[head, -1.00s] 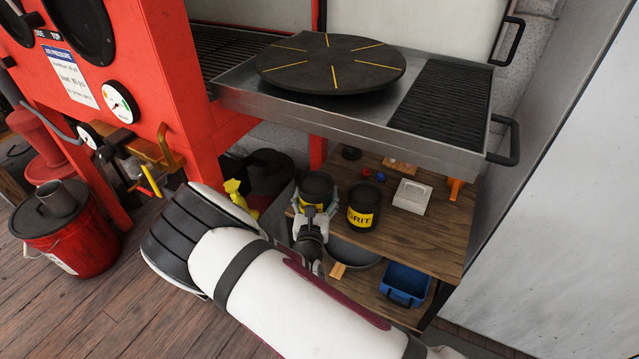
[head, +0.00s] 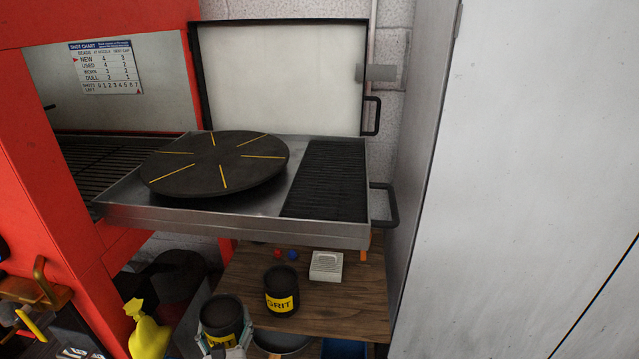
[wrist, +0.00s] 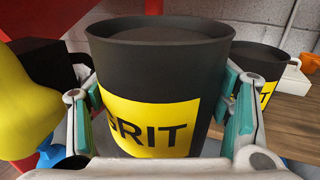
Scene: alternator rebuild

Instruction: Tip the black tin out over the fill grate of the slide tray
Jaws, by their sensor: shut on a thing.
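My gripper (head: 226,345) is shut on a black tin (head: 222,314) with a yellow GRIT label, low in the head view. In the wrist view the tin (wrist: 160,60) stands upright between the two fingers, dark contents showing at its open top. Whether its base touches anything is hidden. The slide tray (head: 235,228) is a metal tray above and behind it, pulled out from the red cabinet. A black round turntable with yellow lines (head: 215,165) sits on its left part. The slatted fill grate (head: 328,180) is at its right end.
A second black GRIT tin (head: 282,290) stands on the wooden shelf (head: 340,300) under the tray, right of the held tin. A pale block (head: 326,265) lies behind it. A yellow bottle (head: 148,335) is at left. A grey panel (head: 520,180) bounds the right side.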

